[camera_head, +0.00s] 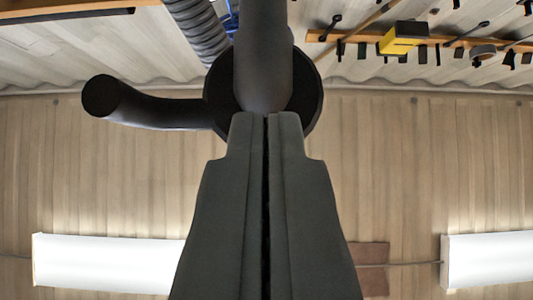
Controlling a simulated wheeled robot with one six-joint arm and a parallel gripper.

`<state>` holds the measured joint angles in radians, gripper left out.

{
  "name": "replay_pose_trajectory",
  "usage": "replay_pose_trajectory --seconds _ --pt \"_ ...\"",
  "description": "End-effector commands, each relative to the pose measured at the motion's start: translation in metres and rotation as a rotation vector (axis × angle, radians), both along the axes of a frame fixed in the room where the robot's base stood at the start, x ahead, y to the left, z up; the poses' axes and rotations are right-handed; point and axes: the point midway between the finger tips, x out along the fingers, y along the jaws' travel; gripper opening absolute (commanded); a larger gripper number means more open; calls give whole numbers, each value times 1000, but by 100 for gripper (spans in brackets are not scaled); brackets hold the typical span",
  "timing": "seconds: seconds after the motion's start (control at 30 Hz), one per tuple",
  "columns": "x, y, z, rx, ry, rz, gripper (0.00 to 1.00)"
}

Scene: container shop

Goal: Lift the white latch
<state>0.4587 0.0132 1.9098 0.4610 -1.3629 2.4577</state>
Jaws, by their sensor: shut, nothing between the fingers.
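My gripper (267,118) fills the lower middle of the view. Its two dark grey fingers point up the picture and lie together, with only a thin dark line between them. They hold nothing. No white latch shows in this view. Beyond the fingertips is a dark round piece with a thick tube and a curved arm to the left; I cannot tell whether it touches the fingers.
The room appears upside down. White ceiling lights (108,263) (490,259) are low in the picture. A wooden tool rack (350,36) with a yellow object (404,38) is at upper right. A ribbed grey hose (198,30) is at upper left.

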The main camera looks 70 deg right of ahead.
Motion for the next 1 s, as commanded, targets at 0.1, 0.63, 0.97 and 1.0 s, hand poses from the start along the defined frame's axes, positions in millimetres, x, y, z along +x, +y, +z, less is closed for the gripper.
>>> replay_pose_trajectory --seconds 0.1,0.63,0.97,1.0 --pt "5 -13 15 0 0 -1 0" --pt "-1 3 48 -1 1 1 0" --pt "-3 6 49 -1 1 0 0" --pt "-3 6 49 -1 1 0 0"
